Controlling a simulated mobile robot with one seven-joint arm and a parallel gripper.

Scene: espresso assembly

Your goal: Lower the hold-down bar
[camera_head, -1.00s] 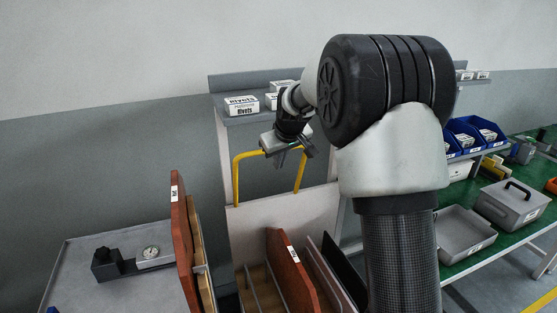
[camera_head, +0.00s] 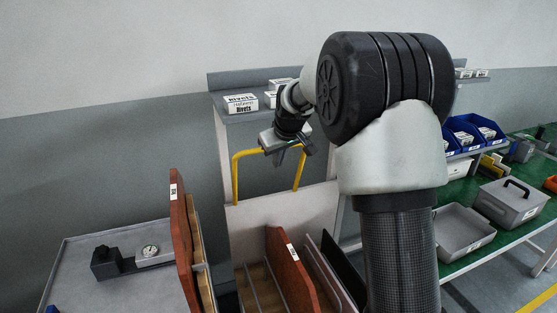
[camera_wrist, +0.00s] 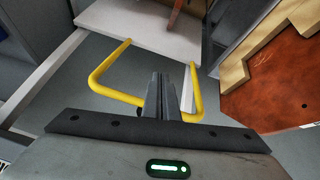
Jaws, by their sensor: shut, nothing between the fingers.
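The hold-down bar is a yellow U-shaped bar (camera_head: 236,178) standing upright over a light panel in the head view. In the wrist view the yellow bar (camera_wrist: 109,67) spans across, with its crosspiece running behind my fingers. My gripper (camera_head: 284,155) is at the top crosspiece, toward its middle and right part, and hides some of it. In the wrist view my gripper (camera_wrist: 165,78) has its fingers together, with nothing between them. The fingers overlap the crosspiece in the picture; I cannot tell whether they touch it.
A shelf with white Rivets boxes (camera_head: 241,103) is just above and behind my gripper. Red-brown boards (camera_head: 289,270) stand in a rack below. A grey table with a gauge (camera_head: 150,251) is at left. A green bench (camera_head: 485,246) with grey boxes is at right.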

